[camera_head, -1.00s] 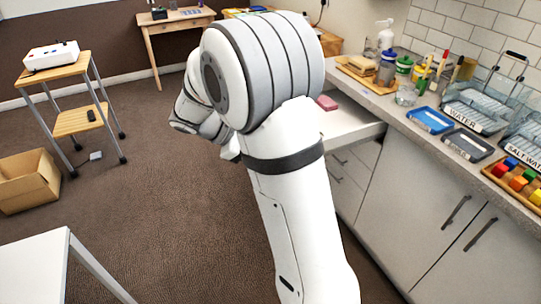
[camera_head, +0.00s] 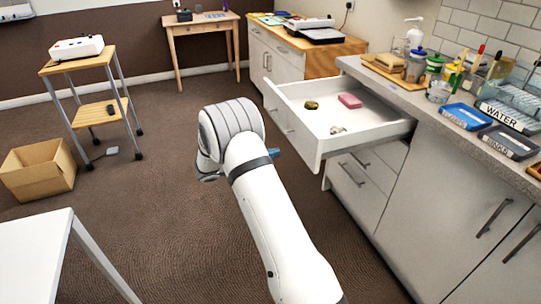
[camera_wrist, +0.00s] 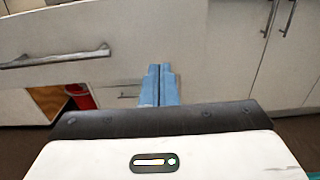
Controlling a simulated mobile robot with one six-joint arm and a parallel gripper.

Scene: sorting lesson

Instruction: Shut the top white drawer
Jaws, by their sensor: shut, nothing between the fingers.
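The top white drawer (camera_head: 365,142) is pulled far out from the counter in the head view. A pink block (camera_head: 350,101), a brownish round item (camera_head: 311,105) and a small pale item (camera_head: 338,130) lie inside it. Its front (camera_head: 291,128) faces left, toward my arm. My gripper is mostly hidden behind my arm in the head view; a blue fingertip (camera_head: 275,152) shows left of the drawer. In the wrist view my gripper (camera_wrist: 160,72) is shut and empty, its blue fingers together. A white front with a bar handle (camera_wrist: 55,58) lies ahead to the left; contact is not clear.
Closed lower drawers (camera_head: 358,185) and cupboard doors (camera_head: 440,205) run along the counter (camera_head: 440,112). The counter holds jars and trays. A white table (camera_head: 35,255), a cardboard box (camera_head: 40,168) and a wooden stand (camera_head: 85,65) are at left. Brown floor between is open.

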